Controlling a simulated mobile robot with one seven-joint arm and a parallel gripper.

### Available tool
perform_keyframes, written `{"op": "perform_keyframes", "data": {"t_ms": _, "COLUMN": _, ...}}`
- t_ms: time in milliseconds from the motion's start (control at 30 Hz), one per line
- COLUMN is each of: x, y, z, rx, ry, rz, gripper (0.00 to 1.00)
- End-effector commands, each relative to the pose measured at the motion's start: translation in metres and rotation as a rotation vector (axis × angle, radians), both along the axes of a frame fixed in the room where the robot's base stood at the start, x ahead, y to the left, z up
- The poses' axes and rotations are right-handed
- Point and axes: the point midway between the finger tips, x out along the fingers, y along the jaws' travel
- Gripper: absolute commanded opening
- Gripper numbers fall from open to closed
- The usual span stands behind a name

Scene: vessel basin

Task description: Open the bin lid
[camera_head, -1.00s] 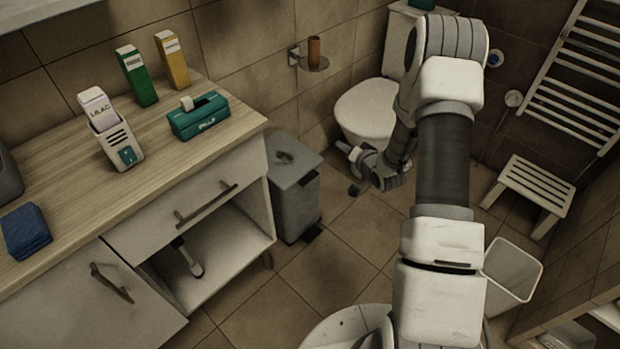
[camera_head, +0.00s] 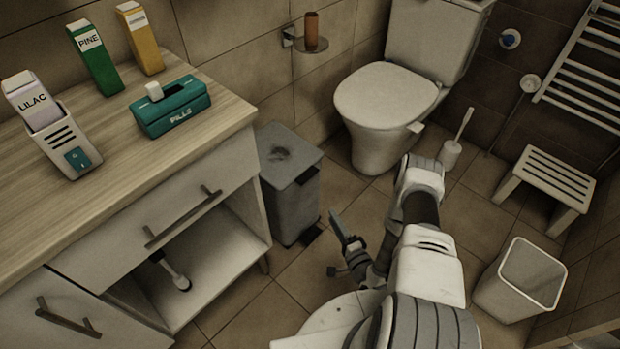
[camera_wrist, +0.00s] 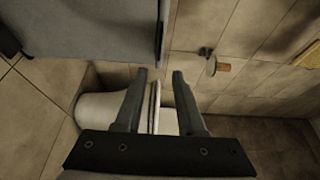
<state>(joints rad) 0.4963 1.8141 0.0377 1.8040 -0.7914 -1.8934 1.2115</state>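The grey bin (camera_head: 290,205) stands on the floor between the counter and the toilet. Its flat lid (camera_head: 285,152) looks shut and has a dark smudge on top. A dark pedal (camera_head: 312,236) sticks out at its foot. My gripper (camera_head: 338,248) is low over the floor, to the right of the bin and apart from it. In the wrist view my gripper (camera_wrist: 159,75) has its two fingers apart with nothing held between them. A grey surface, likely the bin (camera_wrist: 90,30), fills the upper left there, beyond the fingertips.
The wooden counter (camera_head: 120,130) with an open shelf stands left of the bin. The toilet (camera_head: 385,100) is behind. A white stool (camera_head: 545,180), a white basket (camera_head: 520,280) and a toilet brush (camera_head: 452,150) stand to the right. Floor before the bin is clear.

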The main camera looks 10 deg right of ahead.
Motion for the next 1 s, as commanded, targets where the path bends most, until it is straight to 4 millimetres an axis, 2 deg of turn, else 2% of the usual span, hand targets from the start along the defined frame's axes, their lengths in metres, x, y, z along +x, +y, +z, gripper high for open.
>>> {"op": "perform_keyframes", "data": {"t_ms": 167, "x": 0.019, "y": 0.005, "z": -0.001, "rx": 0.001, "ry": -0.004, "rz": 0.001, "gripper": 0.39}}
{"op": "perform_keyframes", "data": {"t_ms": 700, "x": 0.13, "y": 0.032, "z": -0.002, "rx": -0.002, "ry": -0.005, "rz": 0.002, "gripper": 0.39}}
{"op": "perform_keyframes", "data": {"t_ms": 833, "x": 0.15, "y": 0.037, "z": -0.001, "rx": -0.001, "ry": -0.004, "rz": 0.002, "gripper": 0.39}}
{"op": "perform_keyframes", "data": {"t_ms": 1000, "x": 0.165, "y": 0.04, "z": 0.0, "rx": -0.001, "ry": -0.002, "rz": 0.001, "gripper": 0.39}}
